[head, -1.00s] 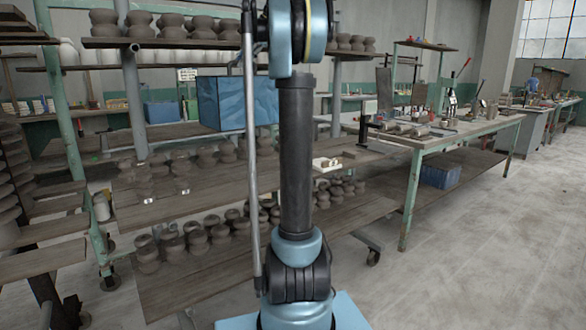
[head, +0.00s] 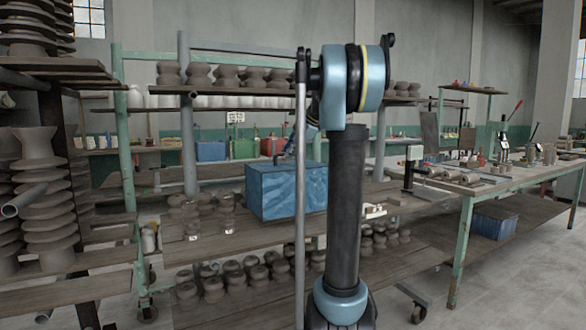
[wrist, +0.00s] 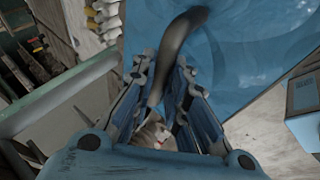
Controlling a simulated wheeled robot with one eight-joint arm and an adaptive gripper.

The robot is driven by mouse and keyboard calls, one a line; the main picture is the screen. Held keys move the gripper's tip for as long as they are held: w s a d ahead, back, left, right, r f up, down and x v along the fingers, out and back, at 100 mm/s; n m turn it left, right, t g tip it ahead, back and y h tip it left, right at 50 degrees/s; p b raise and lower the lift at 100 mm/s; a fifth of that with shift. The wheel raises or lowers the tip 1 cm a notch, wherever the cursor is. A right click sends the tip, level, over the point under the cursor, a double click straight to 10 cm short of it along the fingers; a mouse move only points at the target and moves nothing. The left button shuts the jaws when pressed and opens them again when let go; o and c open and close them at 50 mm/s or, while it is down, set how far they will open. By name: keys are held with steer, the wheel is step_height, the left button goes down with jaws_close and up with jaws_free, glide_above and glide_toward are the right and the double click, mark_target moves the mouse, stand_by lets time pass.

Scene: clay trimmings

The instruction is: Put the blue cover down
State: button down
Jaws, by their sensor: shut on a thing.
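The blue cover (head: 283,192) is a box-shaped, creased blue thing at the middle of the head view, left of my arm. It looks level and is at the height of the shelf with the clay pots. Whether its lower edge touches that shelf I cannot tell. In the wrist view its blue top (wrist: 245,45) fills the upper right, with a dark curved handle (wrist: 180,40) running down between the fingers. My gripper (wrist: 165,85) is shut on this handle. In the head view, the gripper is above the cover, partly hidden by my arm.
Clay pots (head: 178,215) stand on the shelf (head: 240,235) left of the cover, with several more below. A higher shelf (head: 150,90) also bears pots. A green post (head: 127,150) stands at left. A workbench (head: 500,187) with tools is at right.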

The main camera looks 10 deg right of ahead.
mark_target(287, 165)
step_height(287, 165, down, 4)
steer(key=shift+f, duration=0.1)
steer(key=c, duration=1.6)
jaws_free()
steer(key=v, duration=1.2)
steer(key=s+a+f+m+g+h, duration=0.1)
steer(key=s+a+f+m, duration=0.1)
steer(key=s+f+m, duration=0.35)
steer(key=s+a+f+m+h, duration=0.1)
steer(key=s+a+f+m, duration=0.1)
steer(key=s+f, duration=0.55)
steer(key=s+a+f+m+g+h, duration=0.1)
steer(key=s+a+f+m, duration=0.3)
steer(key=s, duration=0.5)
steer(key=s+d+f+m+h, duration=0.1)
steer(key=s+f+m, duration=0.2)
steer(key=s+f, duration=0.3)
steer(key=s+d+f+m+h, duration=0.1)
steer(key=s+f+m, duration=0.3)
steer(key=f, duration=0.5)
steer(key=s+d+f+m+h, duration=0.1)
steer(key=s+f+m, duration=0.3)
steer(key=s+f, duration=0.3)
steer(key=shift+s+d+f, duration=0.15)
steer(key=shift+s+f, duration=0.15)
steer(key=shift+f, duration=0.15)
